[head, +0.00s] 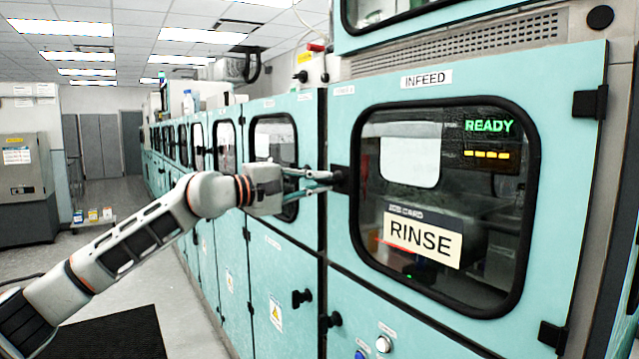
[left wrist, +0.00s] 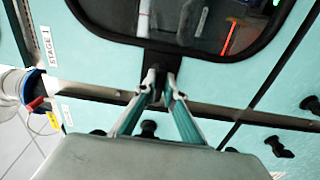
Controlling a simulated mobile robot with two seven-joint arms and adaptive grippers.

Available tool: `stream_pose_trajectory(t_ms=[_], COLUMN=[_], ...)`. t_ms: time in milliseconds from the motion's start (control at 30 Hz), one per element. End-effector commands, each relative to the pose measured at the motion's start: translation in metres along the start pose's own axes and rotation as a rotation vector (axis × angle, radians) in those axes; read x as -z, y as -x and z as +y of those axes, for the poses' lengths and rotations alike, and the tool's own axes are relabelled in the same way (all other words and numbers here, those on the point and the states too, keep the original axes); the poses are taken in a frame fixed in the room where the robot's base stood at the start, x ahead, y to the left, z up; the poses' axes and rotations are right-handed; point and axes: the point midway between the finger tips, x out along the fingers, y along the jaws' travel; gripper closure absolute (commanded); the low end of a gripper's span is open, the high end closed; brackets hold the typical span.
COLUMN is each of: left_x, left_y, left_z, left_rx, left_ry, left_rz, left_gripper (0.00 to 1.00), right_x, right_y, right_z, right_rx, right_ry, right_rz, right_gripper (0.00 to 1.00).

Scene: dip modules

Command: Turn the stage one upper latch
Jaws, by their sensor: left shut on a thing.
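The upper latch (head: 341,179) is a small black handle at the left edge of the teal INFEED door (head: 440,308), beside its window. My left gripper (head: 324,179) reaches it from the left, with its fingertips at the latch. In the left wrist view the two fingers (left wrist: 161,88) are shut on the dark latch (left wrist: 161,62), which sits below the window frame there. The fingers hide part of the latch, so its exact angle is hard to tell. A STAGE 1 label (left wrist: 48,47) is on the door in that view. My right gripper is not in view.
Black lower knobs (head: 301,298) sit on the teal panels below. Black hinges (head: 590,102) are on the door's right edge. The window shows a RINSE card (head: 422,239) and a green READY display (head: 489,126). A dark floor mat (head: 105,335) lies in the open aisle at left.

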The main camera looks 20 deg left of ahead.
Motion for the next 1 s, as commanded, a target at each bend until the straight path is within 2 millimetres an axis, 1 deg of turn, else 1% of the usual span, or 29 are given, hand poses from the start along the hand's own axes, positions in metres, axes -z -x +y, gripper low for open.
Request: stream_pose_trajectory(t_ms=[33,67,100,433,567,667,900,1000], left_x=[0.000,0.000,0.000,0.000,0.001,0.002,0.002,0.001], left_y=[0.000,0.000,0.000,0.001,0.009,0.023,0.072,0.090], left_z=[0.000,0.000,0.000,0.000,0.000,-0.001,-0.001,-0.001], left_rx=[0.000,0.000,0.000,0.000,0.000,0.001,0.002,0.001], left_ry=[-0.003,-0.003,-0.002,0.000,0.000,0.000,-0.001,-0.002], left_rz=[0.000,0.000,0.000,0.001,0.002,0.003,0.004,0.003], left_gripper=[1.00,0.83,0.74,0.74,0.74,0.74,0.74,0.74], right_x=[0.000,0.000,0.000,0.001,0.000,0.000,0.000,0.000], right_y=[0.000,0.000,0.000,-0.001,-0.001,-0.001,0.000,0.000], right_z=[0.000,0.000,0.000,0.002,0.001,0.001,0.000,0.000], right_rx=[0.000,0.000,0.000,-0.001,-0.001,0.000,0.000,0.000], right_ry=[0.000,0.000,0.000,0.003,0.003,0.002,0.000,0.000], right_rz=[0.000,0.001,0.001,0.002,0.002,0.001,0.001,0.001], right_gripper=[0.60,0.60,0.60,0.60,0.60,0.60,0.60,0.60])
